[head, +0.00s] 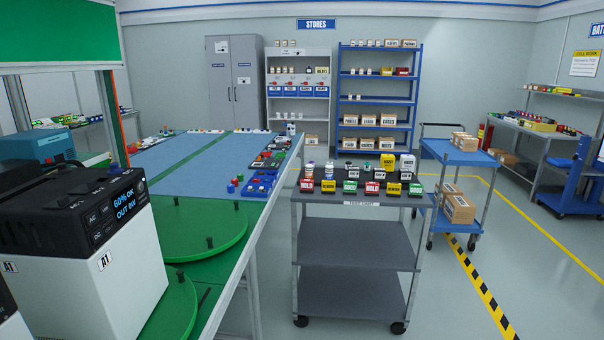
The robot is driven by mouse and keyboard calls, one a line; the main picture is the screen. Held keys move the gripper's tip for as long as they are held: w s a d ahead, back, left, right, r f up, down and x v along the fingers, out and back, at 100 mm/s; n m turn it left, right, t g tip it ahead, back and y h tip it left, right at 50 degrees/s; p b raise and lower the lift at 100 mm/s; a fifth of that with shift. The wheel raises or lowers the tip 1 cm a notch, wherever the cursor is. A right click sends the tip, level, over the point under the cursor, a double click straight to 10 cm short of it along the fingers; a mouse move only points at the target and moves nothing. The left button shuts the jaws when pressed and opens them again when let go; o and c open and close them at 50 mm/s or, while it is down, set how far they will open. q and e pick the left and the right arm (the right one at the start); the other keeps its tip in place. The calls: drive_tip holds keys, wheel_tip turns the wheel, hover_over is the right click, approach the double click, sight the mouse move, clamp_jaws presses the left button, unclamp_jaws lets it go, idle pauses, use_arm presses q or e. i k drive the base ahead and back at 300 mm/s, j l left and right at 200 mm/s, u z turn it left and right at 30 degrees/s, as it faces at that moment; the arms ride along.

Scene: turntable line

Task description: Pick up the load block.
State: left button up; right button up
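I cannot tell for sure which thing is the load block; no readable label names it. On the grey test cart (361,210) in the middle of the head view stand a yellow block (387,163) and a black-and-white block (407,163) at the back right. Small white-topped items stand at its back left. Along its front edge is a row of red, yellow and green labelled pieces, among them a red HOLD piece (372,188) and a green GOOD piece (416,189). Neither of my grippers is in view.
A long blue-topped table (205,160) with green turntables (203,229) and small coloured parts is on the left. A large white-and-black unit (118,275) stands close at front left. A blue trolley (463,154) with cartons is behind the cart.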

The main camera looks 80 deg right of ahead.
sight(404, 175)
drive_tip(key=z, duration=3.3)
